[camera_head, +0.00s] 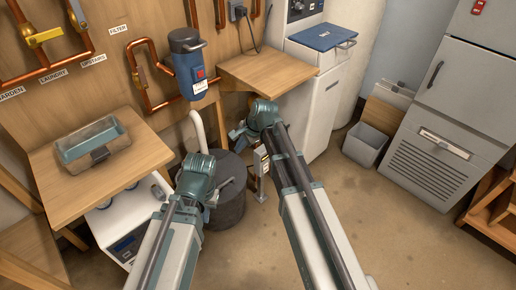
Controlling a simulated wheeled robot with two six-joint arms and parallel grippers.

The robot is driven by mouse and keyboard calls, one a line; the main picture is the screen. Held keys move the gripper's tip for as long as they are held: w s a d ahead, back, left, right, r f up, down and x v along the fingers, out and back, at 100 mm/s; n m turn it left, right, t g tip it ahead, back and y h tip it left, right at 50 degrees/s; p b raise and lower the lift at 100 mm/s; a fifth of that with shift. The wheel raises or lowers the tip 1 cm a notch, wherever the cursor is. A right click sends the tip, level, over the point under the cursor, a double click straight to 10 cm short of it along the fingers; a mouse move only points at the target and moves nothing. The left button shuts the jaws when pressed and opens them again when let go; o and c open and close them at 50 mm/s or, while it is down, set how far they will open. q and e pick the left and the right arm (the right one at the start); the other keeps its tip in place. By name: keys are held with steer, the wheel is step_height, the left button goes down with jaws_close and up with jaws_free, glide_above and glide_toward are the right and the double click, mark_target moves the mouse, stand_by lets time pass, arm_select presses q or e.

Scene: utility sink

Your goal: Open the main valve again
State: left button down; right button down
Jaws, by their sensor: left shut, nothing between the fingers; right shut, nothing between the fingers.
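No valve in view carries a readable "main" label, so I cannot tell which one is the main valve. A yellow-handled valve (45,37) sits on the copper pipes at the upper left. My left gripper (214,192) is shut and empty, in front of a dark grey bin. My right gripper (238,133) is shut and empty, below the small wooden shelf. A small grey box on a post (262,160) stands beside my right arm and is partly hidden by it.
The blue filter (188,62) hangs on the wall. A clear tray (92,144) lies on the wooden counter (60,195) at left. The wooden shelf (268,72) overhangs near my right gripper. The dark grey bin (230,205) stands between my arms.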

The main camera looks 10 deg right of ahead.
steer(key=w+d+f+m+t+y+b, duration=0.1)
steer(key=w+d+f+m+t+b, duration=0.4)
steer(key=w+d+f+m+b, duration=1.1)
steer(key=shift+w+d+f+t+b, duration=0.3)
steer(key=shift+w+f+b, duration=1.65)
steer(key=shift+b, duration=2.25)
steer(key=shift+s+f, duration=0.1)
steer(key=shift+f, duration=0.1)
steer(key=b+x, duration=0.7)
steer(key=x, duration=0.3)
steer(key=r+p, duration=0.4)
steer(key=shift+s+a+r+p, duration=0.1)
steer(key=shift+a+r+p, duration=0.1)
steer(key=shift+p, duration=0.2)
